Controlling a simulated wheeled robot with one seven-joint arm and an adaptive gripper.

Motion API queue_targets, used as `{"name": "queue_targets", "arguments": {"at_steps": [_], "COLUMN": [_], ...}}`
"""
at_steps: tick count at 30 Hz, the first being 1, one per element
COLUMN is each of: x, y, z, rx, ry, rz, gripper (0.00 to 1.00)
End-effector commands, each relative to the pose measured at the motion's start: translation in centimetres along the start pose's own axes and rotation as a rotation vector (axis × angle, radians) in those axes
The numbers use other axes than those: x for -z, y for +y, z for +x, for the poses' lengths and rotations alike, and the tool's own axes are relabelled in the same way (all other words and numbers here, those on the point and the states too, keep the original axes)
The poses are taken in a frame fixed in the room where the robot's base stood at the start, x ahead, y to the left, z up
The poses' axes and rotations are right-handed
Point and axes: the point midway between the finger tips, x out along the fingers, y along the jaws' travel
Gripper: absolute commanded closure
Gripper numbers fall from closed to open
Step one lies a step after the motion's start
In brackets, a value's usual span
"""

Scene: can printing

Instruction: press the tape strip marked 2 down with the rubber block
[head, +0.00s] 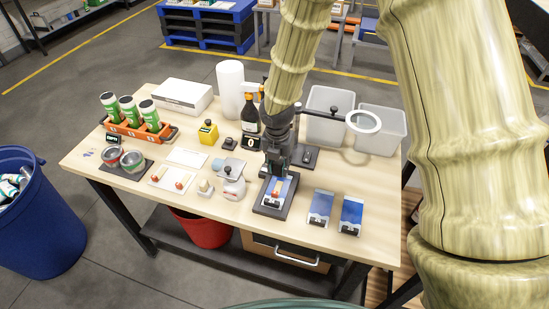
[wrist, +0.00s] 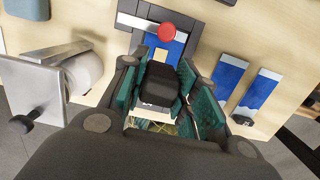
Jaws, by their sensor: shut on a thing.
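My gripper (head: 277,166) points down over a dark tray (head: 258,207) holding a blue and white sheet (wrist: 176,52). In the wrist view my gripper (wrist: 158,92) is shut on a black block (wrist: 160,78), which I take for the rubber block. A round red piece (wrist: 166,33) is at the sheet's far end in that view. The block hides part of the sheet, and I cannot tell if it touches the tape.
Two blue and white sheets (head: 320,205) lie to the right of the tray. A tape dispenser (head: 231,182) stands close on the left. A dark bottle (head: 249,117) and a ring magnifier (head: 364,122) are behind. A yellow box (head: 208,133) stands further left.

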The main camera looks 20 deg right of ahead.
Motion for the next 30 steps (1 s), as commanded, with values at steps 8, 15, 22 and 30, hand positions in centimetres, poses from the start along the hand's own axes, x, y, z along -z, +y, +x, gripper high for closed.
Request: {"name": "queue_targets", "arguments": {"at_steps": [8,15,22,30], "x": [-0.5,-0.4,-0.3,-0.3], "y": [0.7,1.0,1.0,1.1], "z": [3.3,5.6,6.3,6.3], "rx": [0.006,0.008,0.007,0.008], "ry": [0.009,0.012,0.012,0.012], "rz": [-0.002,-0.005,-0.005,-0.005], "gripper": [0.94,0.94,0.94,0.94]}}
